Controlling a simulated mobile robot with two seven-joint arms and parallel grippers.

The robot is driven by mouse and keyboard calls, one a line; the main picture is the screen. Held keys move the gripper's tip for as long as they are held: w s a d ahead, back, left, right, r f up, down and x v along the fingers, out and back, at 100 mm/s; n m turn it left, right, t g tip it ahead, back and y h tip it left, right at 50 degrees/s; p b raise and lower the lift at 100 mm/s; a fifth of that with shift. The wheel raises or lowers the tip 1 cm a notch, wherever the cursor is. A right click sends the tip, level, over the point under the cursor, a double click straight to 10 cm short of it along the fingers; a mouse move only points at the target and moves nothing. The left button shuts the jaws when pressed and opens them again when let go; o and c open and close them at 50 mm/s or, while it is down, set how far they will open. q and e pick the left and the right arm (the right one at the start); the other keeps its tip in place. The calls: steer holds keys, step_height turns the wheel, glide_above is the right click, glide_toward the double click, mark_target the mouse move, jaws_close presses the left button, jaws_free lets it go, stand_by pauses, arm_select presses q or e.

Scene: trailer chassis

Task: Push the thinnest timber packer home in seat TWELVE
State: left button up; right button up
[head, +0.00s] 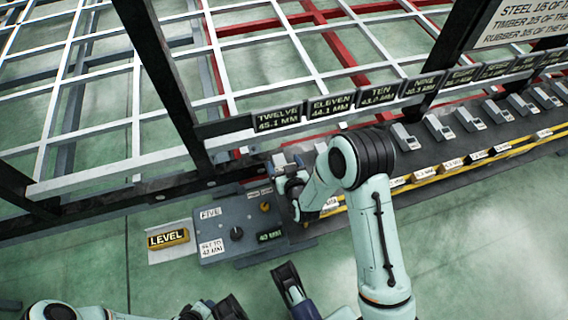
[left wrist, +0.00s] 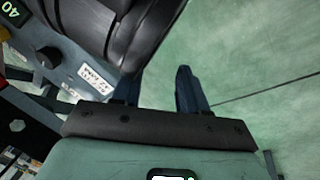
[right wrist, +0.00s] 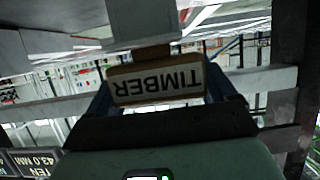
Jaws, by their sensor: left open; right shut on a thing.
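My right gripper (head: 284,178) is at the rail below the TWELVE 45.1 MM label (head: 278,118). In the right wrist view it is shut on a pale block marked TIMBER (right wrist: 155,84), whose lettering is upside down. A grey block-like part (right wrist: 140,22) is directly above the timber packer and seems to meet it; I cannot tell how deep the packer sits. The seat itself is largely hidden by my right arm in the head view. My left gripper (left wrist: 158,82) is open and empty above the green floor.
A grey panel marked FIVE (head: 219,232) with a knob and green display stands left of the right gripper. A yellow LEVEL (head: 168,238) lies beside it. Several small grey units (head: 438,127) line the rail at right. Open floor (head: 480,240) is in front.

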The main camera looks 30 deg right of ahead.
arm_select(q)
steer(key=shift+f+b, duration=0.35)
steer(key=shift+f, duration=0.05)
arm_select(e)
steer(key=shift+f, duration=0.45)
steer(key=o, duration=0.9)
steer(key=shift+c, duration=0.2)
arm_select(q)
steer(key=s+a+f+g, duration=0.2)
steer(key=s, duration=0.4)
steer(key=w+d+r+t+p, duration=0.1)
steer(key=w+d+r+p, duration=0.2)
steer(key=r+p, duration=0.3)
step_height(320, 180, up, 3)
steer(key=shift+d+r, duration=0.15)
steer(key=shift+d, duration=0.05)
arm_select(e)
steer(key=v, duration=1.3)
steer(key=shift+s, duration=0.2)
steer(key=shift+a, duration=0.15)
